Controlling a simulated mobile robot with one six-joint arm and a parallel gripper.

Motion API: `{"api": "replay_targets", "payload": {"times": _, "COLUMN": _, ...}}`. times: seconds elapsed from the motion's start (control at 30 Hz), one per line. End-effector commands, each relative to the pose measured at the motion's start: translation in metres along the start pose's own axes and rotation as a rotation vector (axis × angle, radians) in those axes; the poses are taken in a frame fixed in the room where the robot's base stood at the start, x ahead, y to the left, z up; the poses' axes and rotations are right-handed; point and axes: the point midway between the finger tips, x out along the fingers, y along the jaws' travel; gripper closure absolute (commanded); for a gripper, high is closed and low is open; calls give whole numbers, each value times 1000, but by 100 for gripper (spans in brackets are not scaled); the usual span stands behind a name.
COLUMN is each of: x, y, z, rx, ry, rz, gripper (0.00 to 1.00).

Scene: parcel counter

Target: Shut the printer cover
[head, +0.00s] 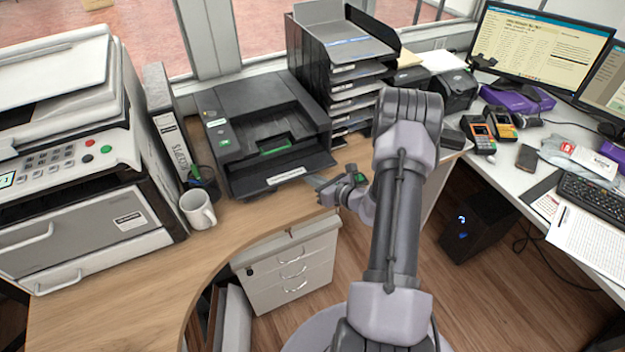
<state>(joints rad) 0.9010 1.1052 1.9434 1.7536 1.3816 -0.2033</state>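The black printer (222,108) stands on the wooden counter, left of the picture's middle. Its front is open, and a dark recess with a green part shows inside. A dark front flap with a white label (287,175) is folded down and out towards the counter's edge; I take it to be the cover. My gripper (316,184) is just right of the flap, near the counter edge, pointing left towards it. Whether it touches the flap I cannot tell. The fingers are small and seen from the side, so their gap is unclear.
A large white copier (75,160) stands at the left. A black tray stack (340,70) stands behind right. The counter before the printer is clear.

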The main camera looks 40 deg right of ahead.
Motion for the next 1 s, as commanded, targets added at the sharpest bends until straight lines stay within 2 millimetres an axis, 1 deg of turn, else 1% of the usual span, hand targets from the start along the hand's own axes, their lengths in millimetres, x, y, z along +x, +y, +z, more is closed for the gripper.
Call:
{"api": "replay_targets", "payload": {"times": 0.03, "x": -2, "y": 0, "z": 7, "rx": 0, "ry": -1, "rz": -1, "gripper": 100}}
{"api": "replay_targets", "payload": {"times": 0.2, "x": -9, "y": 2, "z": 23, "rx": -1, "ry": -1, "rz": -1, "gripper": 100}}
{"api": "replay_targets", "payload": {"times": 0.27, "x": -10, "y": 2, "z": 26, "rx": -1, "ry": -1, "rz": -1, "gripper": 100}}
{"api": "replay_targets", "payload": {"times": 0.57, "x": -10, "y": 2, "z": 25, "rx": 0, "ry": -1, "rz": 0, "gripper": 100}}
{"api": "replay_targets", "payload": {"times": 0.83, "x": -10, "y": 3, "z": 48, "rx": -1, "ry": -1, "rz": 0, "gripper": 100}}
{"api": "replay_targets", "payload": {"times": 1.0, "x": -9, "y": 3, "z": 49, "rx": 0, "ry": 0, "rz": 0, "gripper": 100}}
